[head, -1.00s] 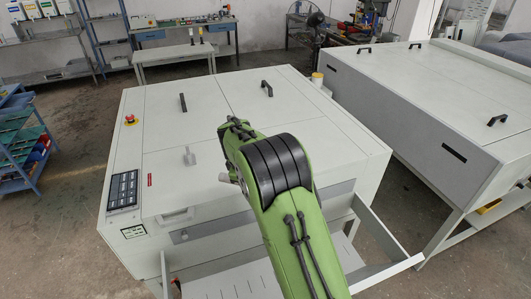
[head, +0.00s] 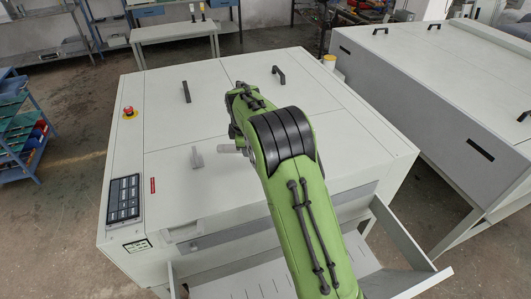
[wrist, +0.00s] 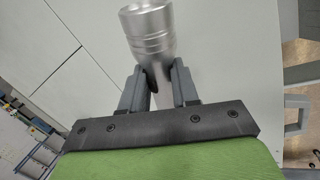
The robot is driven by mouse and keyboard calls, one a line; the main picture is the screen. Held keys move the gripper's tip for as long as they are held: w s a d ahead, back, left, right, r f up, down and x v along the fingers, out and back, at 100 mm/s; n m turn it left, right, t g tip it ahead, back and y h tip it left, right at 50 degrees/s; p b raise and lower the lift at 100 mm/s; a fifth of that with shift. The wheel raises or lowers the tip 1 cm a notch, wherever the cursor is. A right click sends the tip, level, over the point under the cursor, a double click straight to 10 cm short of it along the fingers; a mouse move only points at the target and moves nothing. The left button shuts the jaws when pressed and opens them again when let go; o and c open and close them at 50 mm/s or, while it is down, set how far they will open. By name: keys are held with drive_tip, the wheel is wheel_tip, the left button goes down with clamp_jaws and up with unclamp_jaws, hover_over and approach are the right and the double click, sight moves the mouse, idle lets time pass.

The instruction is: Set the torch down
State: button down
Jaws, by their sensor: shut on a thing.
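The torch is a silver metal cylinder with a wider ringed head (wrist: 148,32). In the wrist view my gripper (wrist: 158,78) is shut on its narrower body, one grey finger on each side. My fingers are hidden behind the arm there. I cannot tell how high the torch is above the lid.
The lid's left half is mostly clear. A second white machine (head: 440,110) stands at right.

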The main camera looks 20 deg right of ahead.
sight(250, 168)
wheel_tip(250, 168, down, 7)
drive_tip(key=shift+f+p, duration=0.1)
drive_tip(key=shift+p, duration=0.35)
drive_tip(key=shift+f+b, duration=0.2)
drive_tip(key=shift+b, duration=0.1)
drive_tip(key=c, duration=1.1)
unclamp_jaws()
